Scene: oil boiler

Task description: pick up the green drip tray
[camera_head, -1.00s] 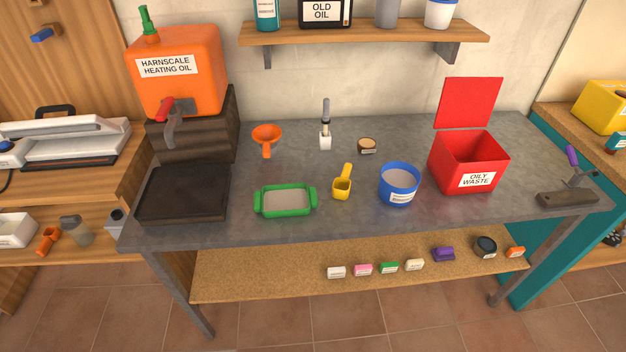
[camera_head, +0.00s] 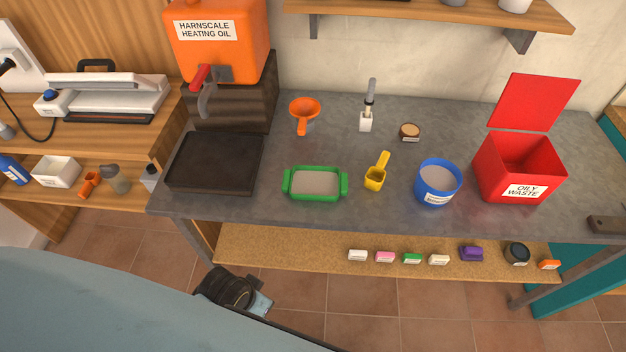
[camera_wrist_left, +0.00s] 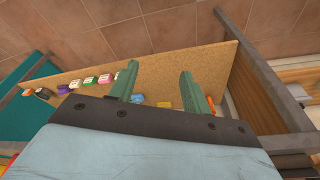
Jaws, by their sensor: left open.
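The green drip tray (camera_head: 316,184) lies flat on the grey workbench in the head view. It is a shallow rectangle with a handle at each short end and a greyish inside. It is right of the black tray and left of the yellow scoop. My left gripper (camera_wrist_left: 157,82) is open and empty in the left wrist view, with the lower shelf beyond its two green fingers. In the head view my left arm is low at the left, in front of the bench and away from the drip tray. The drip tray is not in the wrist view. My right gripper is not in view.
On the workbench (camera_head: 340,217) stand a black tray (camera_head: 214,162), an orange funnel (camera_head: 304,110), a yellow scoop (camera_head: 376,176), a blue tub (camera_head: 438,184) and a red waste bin (camera_head: 520,168). The orange oil tank (camera_head: 218,40) is behind. Small items line the lower shelf (camera_head: 300,248).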

